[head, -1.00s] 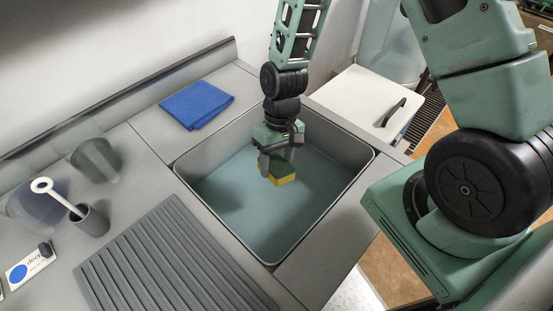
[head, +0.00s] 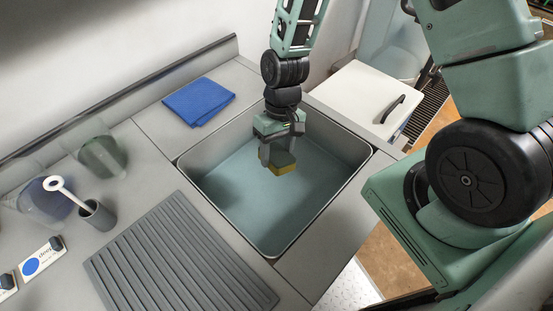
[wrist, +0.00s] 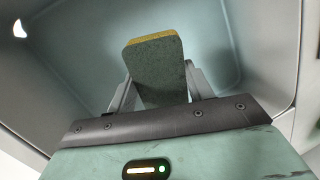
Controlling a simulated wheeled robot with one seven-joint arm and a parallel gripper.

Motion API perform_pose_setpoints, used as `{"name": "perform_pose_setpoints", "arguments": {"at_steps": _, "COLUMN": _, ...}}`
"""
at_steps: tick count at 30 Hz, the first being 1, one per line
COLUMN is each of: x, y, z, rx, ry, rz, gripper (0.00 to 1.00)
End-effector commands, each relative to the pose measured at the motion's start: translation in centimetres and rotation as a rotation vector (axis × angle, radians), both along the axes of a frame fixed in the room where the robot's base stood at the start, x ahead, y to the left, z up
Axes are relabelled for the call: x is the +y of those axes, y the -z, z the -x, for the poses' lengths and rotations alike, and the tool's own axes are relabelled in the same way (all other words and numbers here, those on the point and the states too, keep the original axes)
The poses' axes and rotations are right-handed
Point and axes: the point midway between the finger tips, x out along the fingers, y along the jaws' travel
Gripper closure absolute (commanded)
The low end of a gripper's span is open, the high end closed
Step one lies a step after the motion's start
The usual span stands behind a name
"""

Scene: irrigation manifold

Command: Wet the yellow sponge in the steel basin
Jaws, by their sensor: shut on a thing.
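The yellow sponge (head: 284,169) is held in my gripper (head: 279,163) inside the steel basin (head: 229,219). In the wrist view the sponge (wrist: 155,62) shows a dark grey-green face and a yellow far edge, between the two fingers of my gripper (wrist: 158,90). The basin appears to hold bluish water (head: 240,200). The sponge is low in the basin; I cannot tell whether it touches the water. The far side of the sponge is hidden by the gripper.
A blue folded cloth (head: 199,101) lies behind the basin. A ridged grey drainer mat (head: 180,255) lies to the left. A white lid with a black handle (head: 358,100) is at right.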

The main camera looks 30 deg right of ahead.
Motion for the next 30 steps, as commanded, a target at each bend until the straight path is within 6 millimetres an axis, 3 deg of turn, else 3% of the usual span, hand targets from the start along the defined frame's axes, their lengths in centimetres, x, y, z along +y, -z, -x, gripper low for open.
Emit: {"name": "perform_pose_setpoints", "arguments": {"at_steps": 30, "x": 0.0, "y": -8.1, "z": 0.0, "rx": 0.000, "ry": 0.000, "rz": 0.000, "gripper": 0.67}}
